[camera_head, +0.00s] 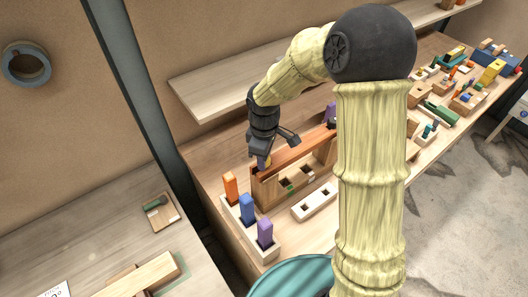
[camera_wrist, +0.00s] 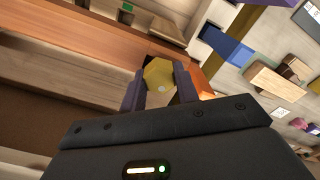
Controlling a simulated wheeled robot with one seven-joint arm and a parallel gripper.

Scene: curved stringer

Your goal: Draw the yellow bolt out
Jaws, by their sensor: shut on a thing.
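The yellow bolt (camera_wrist: 159,74) shows its faceted head between the two fingers of my gripper (camera_wrist: 159,88) in the wrist view. The fingers are shut on it, one on each side. In the head view my gripper (camera_head: 264,161) is at the near left end of the reddish-brown curved stringer (camera_head: 297,151); the bolt is mostly hidden there. The stringer also shows in the wrist view (camera_wrist: 75,42), right behind the bolt head. I cannot tell how much of the bolt's shank is in the stringer.
A pale block (camera_head: 264,250) with orange (camera_head: 230,187), blue (camera_head: 247,208) and purple (camera_head: 265,232) pegs stands close to the stringer's left end. A pale block with square holes (camera_head: 315,202) lies in front. A wall shelf (camera_head: 235,83) is behind. More blocks crowd the bench's far right.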

